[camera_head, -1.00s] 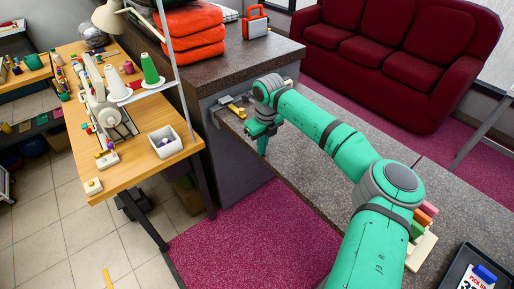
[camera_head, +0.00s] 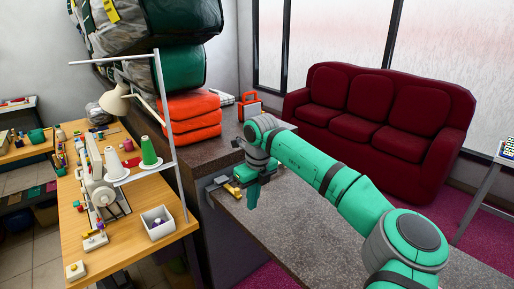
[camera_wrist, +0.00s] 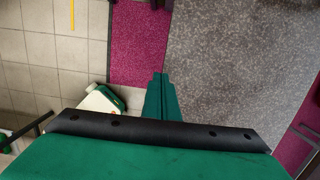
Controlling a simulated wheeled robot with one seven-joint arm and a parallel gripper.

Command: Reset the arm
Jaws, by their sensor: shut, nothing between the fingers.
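My green arm reaches across the right half of the head view. My gripper (camera_head: 253,193) points down at the left end of the grey speckled counter (camera_head: 310,222), above its near edge. In the wrist view my gripper (camera_wrist: 160,78) shows its two green fingers pressed together with nothing between them. Below the fingers in that view lie the grey counter top (camera_wrist: 240,60) and a strip of magenta carpet (camera_wrist: 138,45).
Bagged comforters (camera_head: 170,50) sit at the upper left above folded orange cloths (camera_head: 188,115). A wooden sewing table (camera_head: 125,220) with a machine and thread cones stands left. A red sofa (camera_head: 375,125) stands behind. The counter beneath my forearm looks clear.

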